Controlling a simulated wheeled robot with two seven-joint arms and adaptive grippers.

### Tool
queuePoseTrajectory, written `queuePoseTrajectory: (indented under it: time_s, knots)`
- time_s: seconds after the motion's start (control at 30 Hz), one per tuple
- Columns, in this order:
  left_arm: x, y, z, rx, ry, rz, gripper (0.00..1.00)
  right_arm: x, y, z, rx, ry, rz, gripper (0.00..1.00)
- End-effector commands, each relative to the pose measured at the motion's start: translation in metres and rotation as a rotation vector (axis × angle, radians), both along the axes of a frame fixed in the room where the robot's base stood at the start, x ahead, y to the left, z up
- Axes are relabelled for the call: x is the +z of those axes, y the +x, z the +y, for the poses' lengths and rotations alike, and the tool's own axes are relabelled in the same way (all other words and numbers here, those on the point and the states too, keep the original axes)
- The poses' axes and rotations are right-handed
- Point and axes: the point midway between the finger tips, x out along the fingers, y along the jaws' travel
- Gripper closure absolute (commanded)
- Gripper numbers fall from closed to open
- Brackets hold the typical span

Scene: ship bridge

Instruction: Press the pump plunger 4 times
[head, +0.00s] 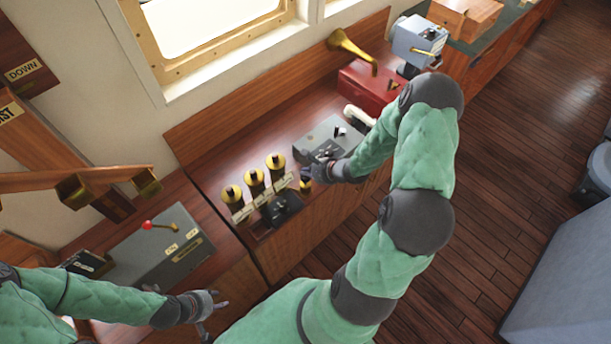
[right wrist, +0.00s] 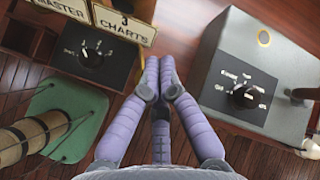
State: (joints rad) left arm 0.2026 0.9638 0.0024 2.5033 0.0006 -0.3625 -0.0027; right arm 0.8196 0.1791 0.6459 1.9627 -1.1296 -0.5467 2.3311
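My right gripper (head: 318,170) hangs over the console, between the brass tubes and a grey box. In the right wrist view its purple fingers (right wrist: 157,75) are together at the tips with nothing seen between them. A banded tan-and-dark cylinder on a green base (right wrist: 62,119), possibly the pump, shows at the lower left there, apart from the fingers. In the head view a small brass-coloured part (head: 306,184) sits close by the right gripper; I cannot tell if they touch. I cannot make out the plunger for certain. My left gripper (head: 212,310) is at the lower left, fingers apart and empty.
Three brass tubes with labels (head: 254,180) stand left of the right gripper. A black knob box (head: 281,208) is in front of them. A grey dial box (right wrist: 262,70) is to the right. Left are a grey panel with a red-knobbed lever (head: 148,225); far right, a red box (head: 368,88).

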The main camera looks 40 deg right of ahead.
Motion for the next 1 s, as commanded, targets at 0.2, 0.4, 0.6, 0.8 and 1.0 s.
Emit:
queuePoseTrajectory:
  time_s: [0.2,0.4,0.6,0.8,1.0]
  knots:
    - [0.0041,0.0001,0.0,0.0,0.0,0.0,0.6,-0.0059,-0.0001,-0.0002,-0.001,0.0,0.001,1.0]
    - [0.0036,0.0,0.0,0.0,0.0,0.0,0.6,-0.0067,0.0,-0.0002,0.0,0.0,0.0,1.0]
    - [0.0035,0.0,0.0,0.0,0.0,0.0,0.6,-0.007,-0.0001,0.0,0.0,0.0,0.0,1.0]
    - [0.003,0.0,0.0,0.0,0.0,0.0,0.6,-0.009,-0.0002,0.0,0.0,0.0,0.0,1.0]
    - [0.0023,0.0001,0.0,0.0,0.0,0.0,0.6,-0.011,-0.0001,0.0,0.0,0.0,0.0,1.0]
